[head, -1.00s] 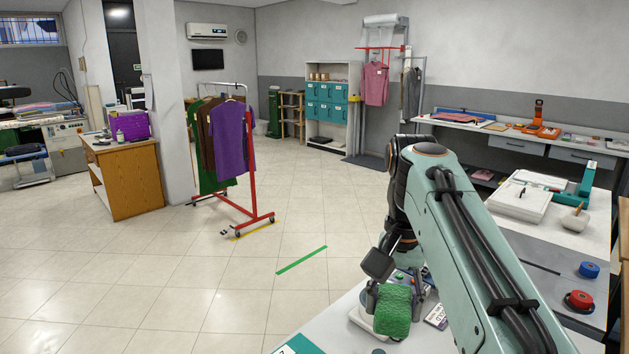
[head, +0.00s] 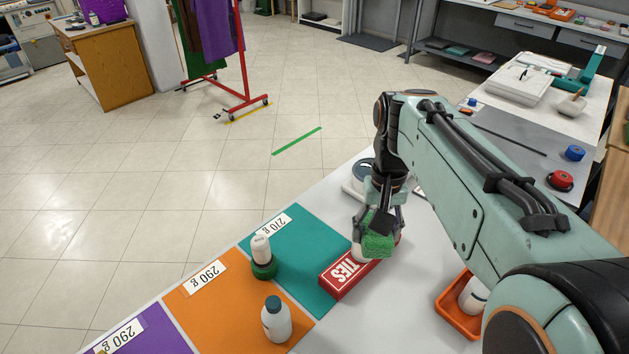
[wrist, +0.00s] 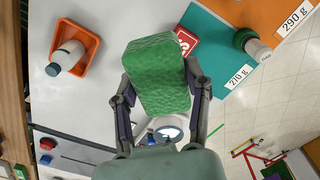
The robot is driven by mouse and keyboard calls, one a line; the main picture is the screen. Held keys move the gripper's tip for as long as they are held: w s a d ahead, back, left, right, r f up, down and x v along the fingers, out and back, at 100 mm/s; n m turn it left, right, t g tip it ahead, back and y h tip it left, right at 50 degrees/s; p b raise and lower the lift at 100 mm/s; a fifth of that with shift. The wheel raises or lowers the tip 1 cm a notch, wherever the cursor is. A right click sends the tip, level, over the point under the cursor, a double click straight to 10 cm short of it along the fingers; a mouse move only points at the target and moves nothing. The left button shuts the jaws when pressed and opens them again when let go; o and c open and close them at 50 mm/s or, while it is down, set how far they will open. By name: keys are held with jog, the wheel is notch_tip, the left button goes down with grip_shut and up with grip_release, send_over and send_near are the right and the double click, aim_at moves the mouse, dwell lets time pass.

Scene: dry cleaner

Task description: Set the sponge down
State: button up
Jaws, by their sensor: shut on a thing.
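My gripper (head: 380,228) is shut on a green sponge (head: 378,243) and holds it over the white table (head: 424,260). In the wrist view the sponge (wrist: 158,75) is a textured green block between the two fingers (wrist: 157,90). In the head view the sponge overlaps the far part of a red box marked TIES (head: 345,276). I cannot tell its exact height above the box or the table. In the wrist view the red box (wrist: 187,39) is partly hidden behind the sponge.
A teal mat (head: 300,270), an orange mat (head: 205,310) and a purple mat (head: 160,335) lie left. An orange tray (head: 449,312) holds a bottle. White table is bare between tray and box.

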jog(key=w+f+m, duration=0.3)
jog(key=w+m, duration=0.1)
jog(key=m, duration=0.5)
send_over(346, 315)
notch_tip(346, 315, down, 17)
notch_tip(346, 315, down, 9)
jog(key=shift+r, duration=0.2)
jog(key=o, duration=0.8)
jog(key=shift+f, duration=0.1)
